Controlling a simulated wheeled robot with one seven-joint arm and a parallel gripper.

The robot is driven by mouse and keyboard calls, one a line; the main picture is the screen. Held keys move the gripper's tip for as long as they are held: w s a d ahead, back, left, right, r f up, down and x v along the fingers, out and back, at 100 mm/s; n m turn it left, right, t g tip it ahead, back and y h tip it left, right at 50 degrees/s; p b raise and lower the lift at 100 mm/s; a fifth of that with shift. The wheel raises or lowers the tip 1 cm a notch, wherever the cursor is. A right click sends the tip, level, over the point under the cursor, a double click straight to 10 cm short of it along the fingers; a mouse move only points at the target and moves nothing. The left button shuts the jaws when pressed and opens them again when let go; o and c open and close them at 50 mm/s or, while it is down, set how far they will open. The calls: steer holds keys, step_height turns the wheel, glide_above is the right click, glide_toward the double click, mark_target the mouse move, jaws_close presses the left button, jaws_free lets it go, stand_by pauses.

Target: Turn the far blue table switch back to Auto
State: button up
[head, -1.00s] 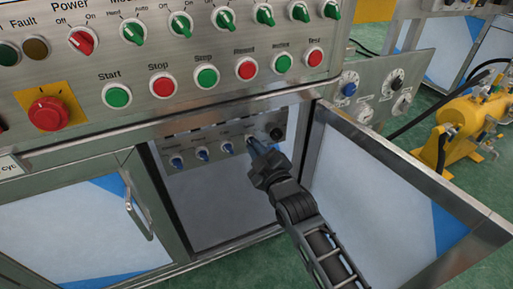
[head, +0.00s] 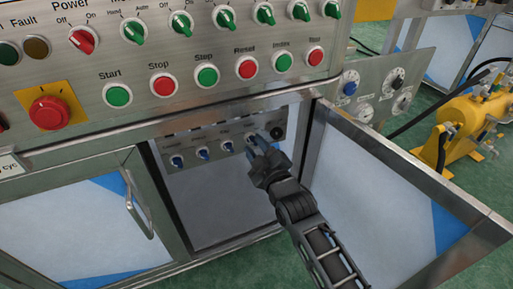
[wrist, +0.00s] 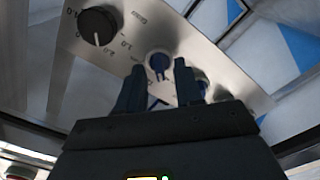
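The far blue switch (head: 250,139) is the rightmost of a row of blue switches on the metal panel inside the open cabinet. In the wrist view its blue knob (wrist: 158,65) shows ahead of and between my fingertips. My gripper (head: 259,145) is just in front of it, with its fingers spread. In the wrist view my gripper (wrist: 160,82) is open and empty, and the knob appears apart from both fingers. Its exact pointer setting is too small to read.
A black knob (head: 277,132) sits just right of the far switch. Other blue switches (head: 202,153) line the panel to the left. The open cabinet door (head: 385,190) stands to the right of my arm. The button console (head: 140,75) overhangs the opening.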

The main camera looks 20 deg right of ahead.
steer(key=s+p, duration=0.2)
steer(key=s, duration=0.5)
steer(key=shift+s, duration=0.4)
steer(key=s+r+m+g, duration=0.15)
steer(key=s+m, duration=0.45)
steer(key=s, duration=2.5)
steer(key=s+r+m+g+p, duration=0.1)
steer(key=s+r+m+g, duration=0.15)
steer(key=s+r, duration=0.7)
step_height(320, 180, up, 25)
steer(key=p, duration=2.6)
steer(key=shift+s+m+t, duration=0.35)
steer(key=shift+t, duration=0.05)
